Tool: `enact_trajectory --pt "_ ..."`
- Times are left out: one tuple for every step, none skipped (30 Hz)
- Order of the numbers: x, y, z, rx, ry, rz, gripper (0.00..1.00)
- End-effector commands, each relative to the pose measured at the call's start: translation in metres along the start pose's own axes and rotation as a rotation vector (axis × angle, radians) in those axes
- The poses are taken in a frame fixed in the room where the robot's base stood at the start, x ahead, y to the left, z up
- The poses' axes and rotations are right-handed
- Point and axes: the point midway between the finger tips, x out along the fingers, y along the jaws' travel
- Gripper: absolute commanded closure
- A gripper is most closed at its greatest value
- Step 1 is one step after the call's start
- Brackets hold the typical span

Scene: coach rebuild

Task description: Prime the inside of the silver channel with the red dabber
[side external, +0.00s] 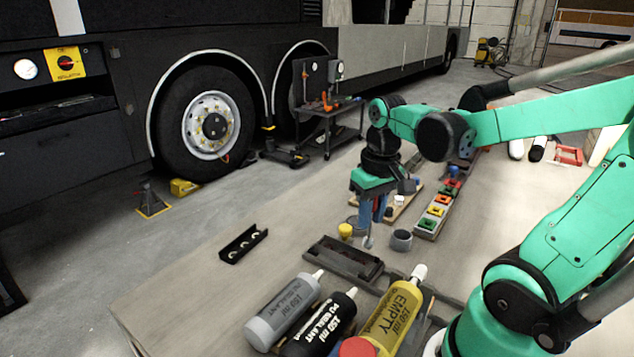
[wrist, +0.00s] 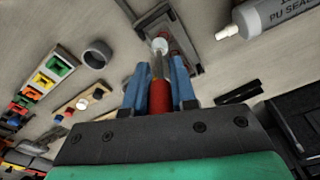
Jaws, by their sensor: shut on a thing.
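My gripper (side external: 371,212) points down over the bench, its blue fingers shut on the red dabber (wrist: 158,98). In the wrist view, the red handle sits between the fingers (wrist: 159,80) and a pale tip (wrist: 160,45) extends beyond them. In the side view, the grey tip (side external: 368,242) hangs low, just behind a dark grey tray-like fixture (side external: 343,262). This fixture, also in the wrist view (wrist: 181,36), holds a long grey channel-like part; I cannot tell for sure that it is the silver channel. Whether the tip touches anything is unclear.
A black channel (side external: 243,243) lies at left. Sealant bottles (side external: 283,312) lie in front. A tray of coloured blocks (side external: 437,212) is at right. Bare bench (side external: 200,275) lies at left.

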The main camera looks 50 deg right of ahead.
Motion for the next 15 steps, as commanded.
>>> enact_trajectory --pt "0.002 0.000 0.000 0.000 0.000 0.000 1.00" --pt "0.003 0.000 0.000 0.000 0.000 0.000 1.00" --pt "0.005 0.000 0.000 0.000 0.000 0.000 1.00" --pt "0.006 0.000 0.000 0.000 0.000 0.000 1.00" --pt "0.007 0.000 0.001 0.000 0.000 0.000 1.00" --pt "0.009 0.000 0.001 0.000 0.000 0.000 1.00" --pt "0.010 0.000 0.001 0.000 0.000 0.000 1.00" --pt "0.011 0.000 0.001 0.000 0.000 0.000 1.00" --pt "0.013 0.000 0.001 0.000 0.000 0.000 1.00" --pt "0.014 0.000 0.001 0.000 0.000 0.000 1.00" --pt "0.015 0.000 0.002 0.000 0.000 0.000 1.00" --pt "0.017 0.000 0.001 0.000 0.000 0.000 1.00" --pt "0.018 0.000 0.001 0.000 0.000 0.000 1.00" --pt "0.019 0.000 0.001 0.000 0.000 0.000 1.00" --pt "0.021 0.000 0.002 0.000 0.000 0.000 1.00"
